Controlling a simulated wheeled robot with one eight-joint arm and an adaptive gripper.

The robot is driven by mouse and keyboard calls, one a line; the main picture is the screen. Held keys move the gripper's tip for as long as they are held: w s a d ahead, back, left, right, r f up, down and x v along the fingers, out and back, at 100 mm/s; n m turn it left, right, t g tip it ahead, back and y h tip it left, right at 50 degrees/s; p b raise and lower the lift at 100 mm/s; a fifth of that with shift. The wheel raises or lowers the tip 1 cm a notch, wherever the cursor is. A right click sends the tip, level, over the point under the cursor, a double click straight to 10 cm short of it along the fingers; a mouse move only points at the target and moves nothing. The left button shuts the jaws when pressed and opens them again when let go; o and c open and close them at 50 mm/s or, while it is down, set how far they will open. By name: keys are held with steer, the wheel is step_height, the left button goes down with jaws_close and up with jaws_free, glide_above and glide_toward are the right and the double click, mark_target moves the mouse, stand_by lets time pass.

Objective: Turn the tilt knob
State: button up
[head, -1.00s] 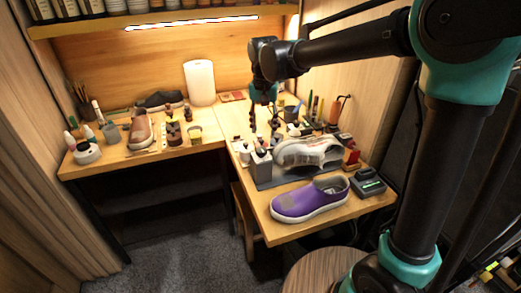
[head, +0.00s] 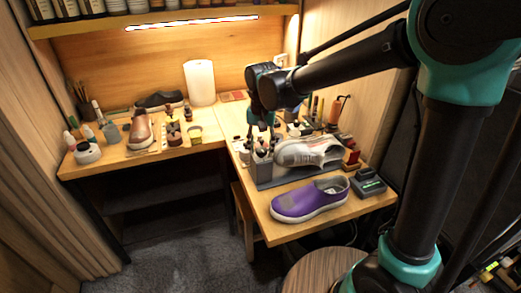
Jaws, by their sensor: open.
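My gripper (head: 263,141) points down over the right-hand bench, its fingers apart, right at the top of a grey block-like stand (head: 261,164). Small dark parts show at the top of this stand; the tilt knob cannot be told apart from them and the fingers at this size. I cannot tell whether the fingers touch anything. A grey-white shoe (head: 310,152) is held tilted beside the stand, above a dark base plate (head: 285,181).
A purple shoe (head: 309,199) lies at the bench's front edge. A dark device (head: 368,183) stands at the right. Bottles and tools crowd the bench behind the grey-white shoe. A paper roll (head: 200,83) stands in the back corner. A round stool (head: 322,272) is in front.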

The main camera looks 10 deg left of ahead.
steer(key=c, duration=0.9)
steer(key=n, duration=0.4)
steer(key=shift+n, duration=2)
